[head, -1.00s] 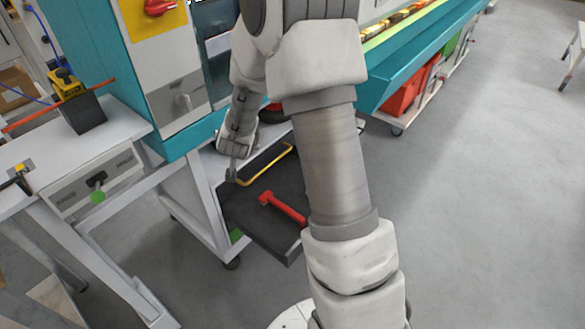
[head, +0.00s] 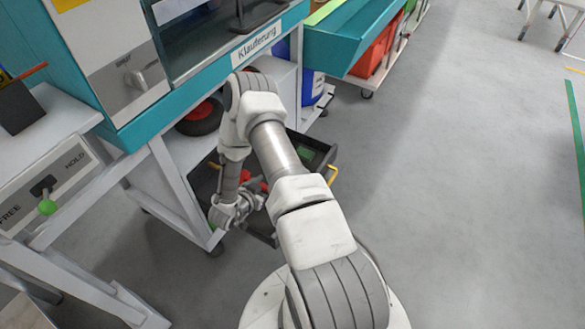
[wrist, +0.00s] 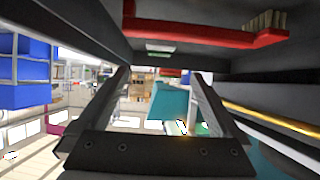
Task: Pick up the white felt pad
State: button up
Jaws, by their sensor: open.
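I cannot make out a white felt pad for certain. A small pale, greenish patch (wrist: 160,47) shows on the dark surface in the wrist view, too small to identify. My gripper (wrist: 158,76) is open, its two fingers apart with nothing between them. In the head view my arm's end is at the left side of the dark open drawer (head: 262,228). My arm hides much of the drawer and its contents. A green item (head: 308,154) lies at its far end.
A red tool (wrist: 205,35) and a yellow rod (wrist: 270,118) are close to my gripper in the wrist view. The drawer sits under a teal-edged machine bench (head: 150,115). A black and red wheel (head: 200,118) is on the shelf behind. Grey floor (head: 450,200) at right is clear.

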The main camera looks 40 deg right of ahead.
jog(key=b+x, duration=0.3)
jog(key=x, duration=0.7)
jog(key=shift+d+f+b, duration=0.2)
jog(key=shift+d+b, duration=0.05)
jog(key=shift+b, duration=0.05)
jog(key=shift+r+b+x, duration=0.2)
jog(key=shift+b+x, duration=0.55)
jog(key=shift+x, duration=0.85)
jog(key=shift+r+b+x, duration=0.2)
jog(key=shift+b+x, duration=0.5)
jog(key=shift+x, duration=0.9)
jog(key=shift+w+d, duration=0.1)
jog(key=shift+w, duration=0.1)
jog(key=shift+c, duration=0.2)
jog(key=c, duration=1)
